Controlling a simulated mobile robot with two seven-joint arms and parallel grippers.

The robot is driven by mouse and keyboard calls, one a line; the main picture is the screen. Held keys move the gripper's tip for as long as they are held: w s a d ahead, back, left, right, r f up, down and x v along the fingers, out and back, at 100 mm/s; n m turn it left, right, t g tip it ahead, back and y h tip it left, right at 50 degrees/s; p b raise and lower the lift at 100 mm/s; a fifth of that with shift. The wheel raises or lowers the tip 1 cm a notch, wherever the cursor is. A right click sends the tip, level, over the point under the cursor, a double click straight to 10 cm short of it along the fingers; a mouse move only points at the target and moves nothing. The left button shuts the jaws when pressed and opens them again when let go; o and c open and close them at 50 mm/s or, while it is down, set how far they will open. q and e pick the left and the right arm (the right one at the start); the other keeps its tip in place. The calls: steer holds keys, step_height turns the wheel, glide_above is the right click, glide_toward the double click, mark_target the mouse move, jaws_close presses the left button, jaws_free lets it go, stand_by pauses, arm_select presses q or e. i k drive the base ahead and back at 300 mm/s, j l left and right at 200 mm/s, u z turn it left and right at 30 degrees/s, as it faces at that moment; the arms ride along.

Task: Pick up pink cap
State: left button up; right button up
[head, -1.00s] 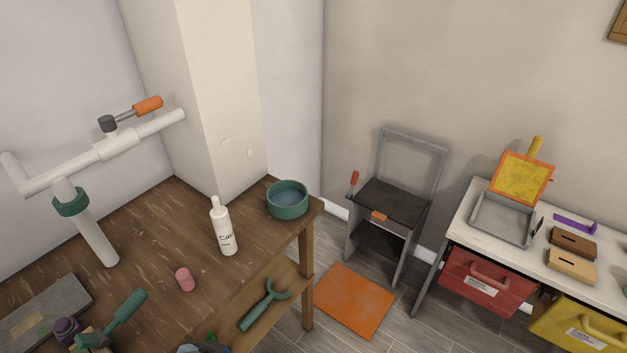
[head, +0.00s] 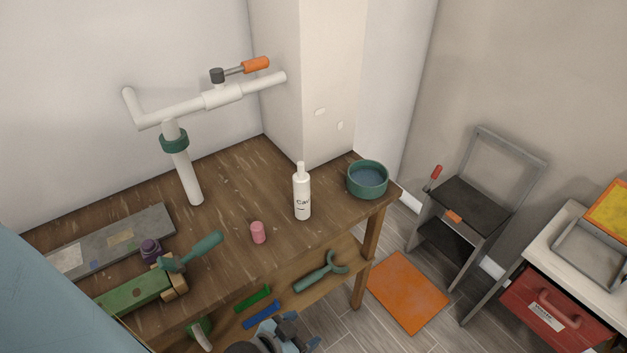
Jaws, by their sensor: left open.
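The pink cap (head: 258,232) is a small pink cylinder standing on the brown wooden table (head: 225,200), near its front edge. A white bottle (head: 302,197) with a label stands upright to the right of the cap, apart from it. My left gripper (head: 285,333) shows only partly at the bottom edge, dark grey and blue. It is open, below and in front of the table top and well apart from the cap. My right gripper is not in view.
A teal bowl (head: 367,180) stands at the table's right corner. A white pipe assembly (head: 184,168) rises behind the cap. A green tool (head: 192,252) and a purple knob (head: 151,250) lie left. A lower shelf (head: 300,293) holds several items. Table around the cap is clear.

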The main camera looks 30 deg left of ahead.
mark_target(257, 233)
steer(key=u, duration=1.4)
steer(key=j+z, duration=0.35)
steer(key=k+j+z, duration=0.2)
steer(key=j+z, duration=0.15)
steer(key=k+j+z, duration=0.15)
steer(key=j+z, duration=0.25)
steer(key=l, duration=0.1)
